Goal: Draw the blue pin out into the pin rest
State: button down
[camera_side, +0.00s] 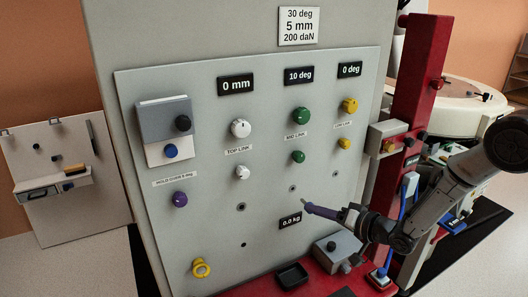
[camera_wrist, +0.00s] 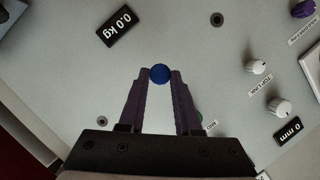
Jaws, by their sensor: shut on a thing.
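My gripper (camera_wrist: 160,80) has two purple fingers. In the wrist view they are shut on the round blue head of the blue pin (camera_wrist: 160,73), which sits right between the fingertips. In the side view my gripper (camera_side: 308,205) is in front of the panel, just above the 0.0 kg display, with a small tip showing past the fingers. The pin's shaft is hidden in the wrist view, and I cannot tell whether it is in a hole. A black tray (camera_side: 292,276) on the red ledge may be the pin rest; I cannot tell for certain.
The grey panel (camera_side: 215,130) carries white, green, yellow and purple knobs and several small holes. A box with a black and a blue knob (camera_side: 171,150) is at its upper left. A yellow ring (camera_side: 201,268) is low left. A grey box (camera_side: 338,247) stands beside the tray.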

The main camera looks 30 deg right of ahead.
jog(key=s+a+f, duration=0.2)
jog(key=a+f, duration=1.2)
jog(key=a, duration=0.1)
jog(key=shift+a+f, duration=0.35)
jog(key=shift+f, duration=0.05)
jog(key=shift+w, duration=2.8)
jog(key=shift+w, duration=0.85)
jog(key=shift+w, duration=0.85)
